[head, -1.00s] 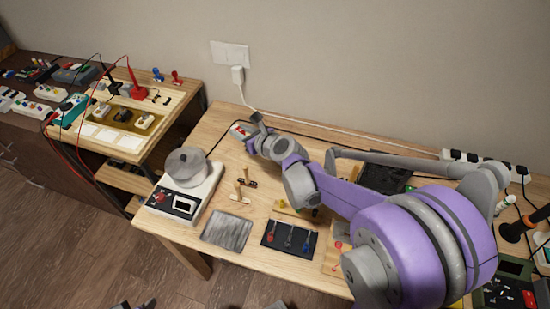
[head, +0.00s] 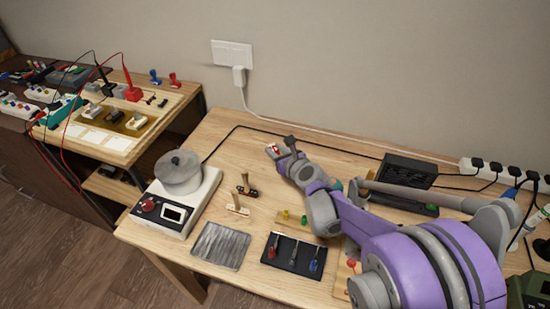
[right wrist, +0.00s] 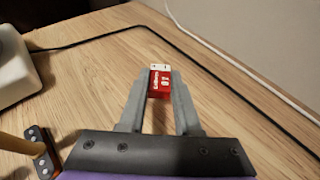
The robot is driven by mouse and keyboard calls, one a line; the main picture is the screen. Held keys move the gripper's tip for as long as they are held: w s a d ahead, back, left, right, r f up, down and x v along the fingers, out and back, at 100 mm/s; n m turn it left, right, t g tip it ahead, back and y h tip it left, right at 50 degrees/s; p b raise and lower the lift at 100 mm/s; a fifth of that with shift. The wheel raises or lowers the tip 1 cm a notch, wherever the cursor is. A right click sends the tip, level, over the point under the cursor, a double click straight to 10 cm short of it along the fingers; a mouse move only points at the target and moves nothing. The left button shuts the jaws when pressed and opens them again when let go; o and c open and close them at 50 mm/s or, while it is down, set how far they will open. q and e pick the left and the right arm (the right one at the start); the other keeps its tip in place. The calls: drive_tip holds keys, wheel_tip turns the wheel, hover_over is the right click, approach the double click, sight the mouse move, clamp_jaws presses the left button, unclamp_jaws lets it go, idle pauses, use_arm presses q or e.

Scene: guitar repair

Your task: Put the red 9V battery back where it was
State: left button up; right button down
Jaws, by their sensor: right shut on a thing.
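My right gripper (head: 276,148) is over the back middle of the wooden table. It is shut on the red 9V battery (head: 272,150), which has a white terminal end. In the right wrist view the red battery (right wrist: 159,83) sits between the two grey fingertips (right wrist: 157,92), white end pointing away from the gripper. I cannot tell clearly whether the battery touches the table or hangs just above it. My left gripper is not in view.
A hot plate with a grey pot (head: 177,172) stands at the left. A metal sheet (head: 221,246) and a black tool mat (head: 294,257) lie in front. A black cable (head: 290,136) runs behind the gripper. A black box (head: 408,170) stands right. Table around the battery is bare.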

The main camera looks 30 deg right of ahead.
drive_tip(key=shift+f+b, duration=0.3)
drive_tip(key=shift+f, duration=1.1)
drive_tip(key=shift+f, duration=0.15)
drive_tip(key=c, duration=0.6)
unclamp_jaws()
